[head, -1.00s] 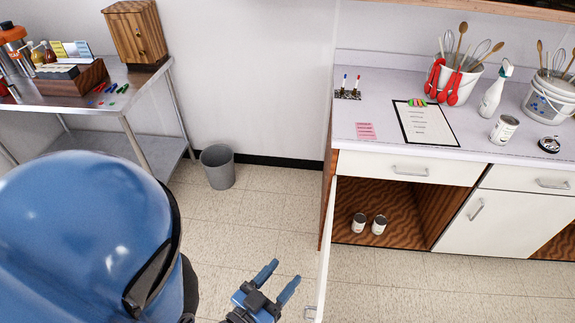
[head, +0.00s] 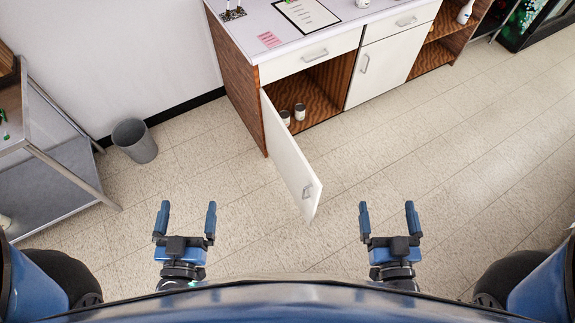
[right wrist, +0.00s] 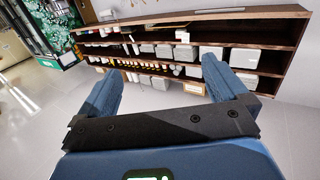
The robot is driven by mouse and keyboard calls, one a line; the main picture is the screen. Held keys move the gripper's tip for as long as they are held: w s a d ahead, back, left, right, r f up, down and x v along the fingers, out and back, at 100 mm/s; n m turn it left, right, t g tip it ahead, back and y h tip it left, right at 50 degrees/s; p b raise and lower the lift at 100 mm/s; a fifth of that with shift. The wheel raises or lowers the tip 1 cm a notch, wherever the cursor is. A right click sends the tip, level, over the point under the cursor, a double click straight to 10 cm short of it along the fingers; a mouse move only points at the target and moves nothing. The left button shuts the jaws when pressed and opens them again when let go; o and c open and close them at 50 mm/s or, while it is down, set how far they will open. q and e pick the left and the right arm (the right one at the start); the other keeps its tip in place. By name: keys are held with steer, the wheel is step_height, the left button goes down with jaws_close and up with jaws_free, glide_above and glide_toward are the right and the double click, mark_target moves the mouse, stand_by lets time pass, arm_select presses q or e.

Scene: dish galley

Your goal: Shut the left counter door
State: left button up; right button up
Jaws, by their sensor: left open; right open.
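The left counter door (head: 288,158) is white and stands swung open from the counter's left end, its free edge toward me. Its metal handle (head: 308,189) is near the free edge. Behind it, the open compartment (head: 322,88) shows brown wood and two cans (head: 299,111). My left gripper (head: 186,220) is open and empty over the floor, left of the door. My right gripper (head: 390,219) is open and empty, right of the door's free edge. Both are apart from the door. The right wrist view shows my right gripper's open fingers (right wrist: 166,95) with nothing between them.
A second white door (head: 390,65) beside the open compartment is shut. A grey bin (head: 134,140) stands by the wall, and a metal table (head: 60,185) is at the left. The tiled floor (head: 460,160) right of the door is clear. The right wrist view shows loaded shelves (right wrist: 190,50).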

steer(key=shift+w+d+f, duration=0.15)
steer(key=shift+w+d, duration=0.05)
